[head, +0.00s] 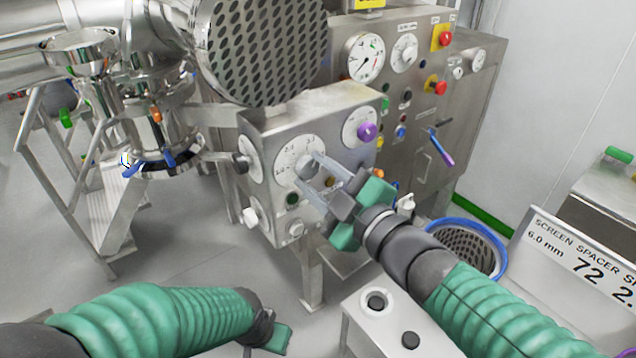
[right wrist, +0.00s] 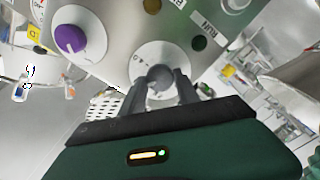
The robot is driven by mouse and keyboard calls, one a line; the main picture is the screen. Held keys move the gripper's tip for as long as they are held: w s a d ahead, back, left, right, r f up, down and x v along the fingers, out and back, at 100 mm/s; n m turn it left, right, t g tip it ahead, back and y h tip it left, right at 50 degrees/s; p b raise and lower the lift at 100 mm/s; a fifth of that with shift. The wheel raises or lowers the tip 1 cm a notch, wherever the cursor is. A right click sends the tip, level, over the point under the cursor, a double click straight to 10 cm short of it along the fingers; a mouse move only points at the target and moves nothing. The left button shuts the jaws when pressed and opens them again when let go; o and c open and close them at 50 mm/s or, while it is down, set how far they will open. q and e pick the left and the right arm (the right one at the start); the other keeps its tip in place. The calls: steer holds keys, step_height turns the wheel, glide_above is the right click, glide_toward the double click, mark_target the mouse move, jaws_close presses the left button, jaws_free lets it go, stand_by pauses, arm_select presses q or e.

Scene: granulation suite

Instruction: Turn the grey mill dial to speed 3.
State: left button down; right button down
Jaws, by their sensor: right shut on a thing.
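The grey dial (head: 304,171) is a round knob on a white marked face (head: 287,158), in the middle of the steel control box (head: 262,128). Its small marks are too blurred to read, and I cannot tell where the knob points. My right gripper (head: 316,175) reaches in from the right, its two fingers shut around the knob. In the right wrist view the grey knob (right wrist: 160,76) sits between the fingertips (right wrist: 160,88). My left gripper (head: 272,336) is low in the head view, away from the box, its jaws not clearly seen.
A dark knob (head: 241,163) is left of the grey dial and a purple knob (head: 367,131) right of it. A green button (head: 292,198) and a white knob (head: 250,216) are below. A perforated drum (head: 262,50) overhangs the box. A blue-rimmed sieve (head: 462,250) stands right.

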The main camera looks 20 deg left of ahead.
arm_select(q)
steer(key=shift+f, duration=0.2)
stand_by(0.4)
arm_select(e)
steer(key=c, duration=1.2)
jaws_free()
steer(key=shift+w, duration=0.1)
steer(key=shift+o, duration=1.3)
steer(key=shift+w, duration=0.15)
steer(key=shift+o, duration=0.2)
steer(key=shift+w+a+f, duration=0.1)
steer(key=shift+a, duration=0.15)
arm_select(q)
steer(key=shift+w+a+f, duration=0.15)
steer(key=shift+w+a, duration=0.05)
steer(key=shift+a, duration=0.05)
